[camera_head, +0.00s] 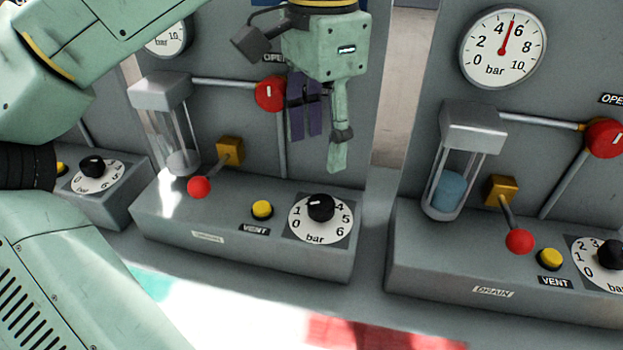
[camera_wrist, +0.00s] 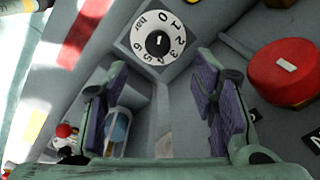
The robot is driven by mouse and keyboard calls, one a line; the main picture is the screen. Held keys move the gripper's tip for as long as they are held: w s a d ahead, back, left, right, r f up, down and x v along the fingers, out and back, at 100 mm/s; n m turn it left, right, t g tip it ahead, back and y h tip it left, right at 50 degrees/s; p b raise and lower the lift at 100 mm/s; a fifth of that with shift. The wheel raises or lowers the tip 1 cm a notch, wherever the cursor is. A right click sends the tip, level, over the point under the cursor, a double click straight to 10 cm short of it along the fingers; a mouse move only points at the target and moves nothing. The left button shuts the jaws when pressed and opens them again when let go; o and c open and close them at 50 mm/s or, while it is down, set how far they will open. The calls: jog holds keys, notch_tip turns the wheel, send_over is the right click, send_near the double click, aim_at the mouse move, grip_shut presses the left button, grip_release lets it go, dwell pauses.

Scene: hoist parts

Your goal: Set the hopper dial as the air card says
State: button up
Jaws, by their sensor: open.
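My gripper (camera_head: 322,130) hangs open and empty in front of the middle panel, above and behind its black-knobbed dial (camera_head: 321,208). This dial has a white face marked 0 to 6 and "bar"; its knob setting is too small to read surely. In the wrist view my open fingers (camera_wrist: 162,115) frame a grey gap, with a dial (camera_wrist: 158,42) beyond them, touched by neither finger. Two more dials show, one at left (camera_head: 96,175) and one at right (camera_head: 610,254). No label reading hopper and no air card can be made out.
Beside the middle dial are a yellow vent button (camera_head: 262,210), a red-ball lever (camera_head: 199,187) and a red valve knob (camera_head: 270,93). The right panel has a sight glass (camera_head: 452,190) with blue content and a gauge (camera_head: 503,48), its needle between 4 and 6.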

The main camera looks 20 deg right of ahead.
aim_at(320, 203)
jog(key=f+b, duration=0.1)
jog(key=f, duration=0.9)
jog(key=shift+s+f, duration=0.1)
jog(key=shift+s, duration=0.1)
jog(key=shift+c, duration=0.3)
jog(key=c, duration=1.1)
jog(key=shift+m+p, duration=0.3)
jog(key=shift+p, duration=0.15)
jog(key=m+p, duration=0.2)
jog(key=p, duration=0.1)
jog(key=shift+r, duration=0.35)
jog(key=m+p, duration=0.3)
jog(key=shift+f, duration=0.1)
jog(key=shift+w+f+m+p, duration=0.1)
jog(key=shift+f+m+p, duration=0.05)
jog(key=shift+m+p, duration=0.8)
jog(key=shift+m, duration=0.25)
